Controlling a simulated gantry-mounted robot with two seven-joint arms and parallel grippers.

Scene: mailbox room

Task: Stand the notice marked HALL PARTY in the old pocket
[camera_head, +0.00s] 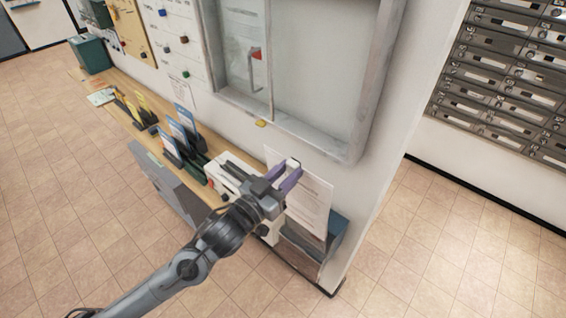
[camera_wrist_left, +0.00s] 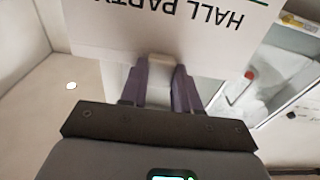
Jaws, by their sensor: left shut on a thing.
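The HALL PARTY notice (camera_head: 311,205) is a white sheet, hanging below my left gripper (camera_head: 292,170) near the wall's right end. In the left wrist view the notice (camera_wrist_left: 165,35) shows its lettering upside down, with part of it out of frame. My right gripper is not in view.
A wooden shelf (camera_head: 120,118) along the wall carries leaflet racks (camera_head: 183,138) and a white device (camera_head: 228,172). A glass-fronted notice case (camera_head: 318,70) hangs above. Metal mailboxes (camera_head: 505,75) line the wall at right. The tiled floor (camera_head: 430,240) is clear.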

